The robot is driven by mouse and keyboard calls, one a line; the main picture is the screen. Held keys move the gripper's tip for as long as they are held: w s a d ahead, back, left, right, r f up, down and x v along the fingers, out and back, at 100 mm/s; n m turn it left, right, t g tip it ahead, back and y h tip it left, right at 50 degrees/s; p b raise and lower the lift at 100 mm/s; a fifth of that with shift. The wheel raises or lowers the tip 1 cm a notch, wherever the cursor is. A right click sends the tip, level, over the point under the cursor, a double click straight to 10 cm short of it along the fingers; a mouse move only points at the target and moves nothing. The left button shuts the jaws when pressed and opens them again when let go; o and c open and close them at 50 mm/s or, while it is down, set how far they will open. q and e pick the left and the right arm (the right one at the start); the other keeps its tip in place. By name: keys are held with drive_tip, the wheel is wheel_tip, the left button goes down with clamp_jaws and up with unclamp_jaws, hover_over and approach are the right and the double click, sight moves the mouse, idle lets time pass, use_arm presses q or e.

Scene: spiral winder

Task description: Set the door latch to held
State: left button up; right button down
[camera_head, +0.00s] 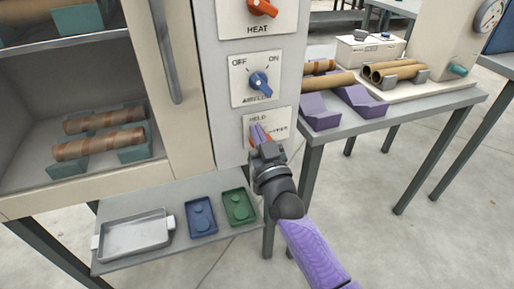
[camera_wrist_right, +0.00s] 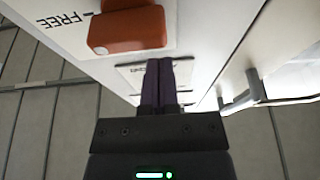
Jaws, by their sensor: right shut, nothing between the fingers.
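The latch plate (camera_head: 284,116) is a white square low on the cabinet front, marked HELD at the top and FREE to the right. My right gripper (camera_head: 258,133) is in front of it, its purple fingers shut and empty. The orange latch handle is mostly hidden behind them in the head view. In the right wrist view the orange handle (camera_wrist_right: 127,31) shows at the top, close to the word FREE. The shut fingers (camera_wrist_right: 166,75) are beside its end; I cannot tell whether they touch. My left gripper is not in view.
Above the latch are a blue airflow knob (camera_head: 260,84) and an orange heat knob (camera_head: 263,7). The open cabinet (camera_head: 30,107) holds wound tubes on its left. A shelf below carries a metal tray (camera_head: 133,238) and blue and green trays. A side table (camera_head: 440,103) is right.

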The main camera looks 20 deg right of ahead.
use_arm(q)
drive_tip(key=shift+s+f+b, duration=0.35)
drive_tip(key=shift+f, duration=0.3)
use_arm(e)
wheel_tip(320, 180, down, 2)
drive_tip(key=shift+f, duration=0.1)
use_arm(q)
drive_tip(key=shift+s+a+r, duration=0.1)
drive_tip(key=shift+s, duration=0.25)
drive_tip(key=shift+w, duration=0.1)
use_arm(e)
drive_tip(key=shift+n, duration=0.5)
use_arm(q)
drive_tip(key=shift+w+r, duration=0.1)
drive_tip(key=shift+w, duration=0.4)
use_arm(e)
drive_tip(key=shift+a+n+y, duration=0.1)
drive_tip(key=shift+n+y, duration=0.4)
drive_tip(key=shift+n, duration=0.1)
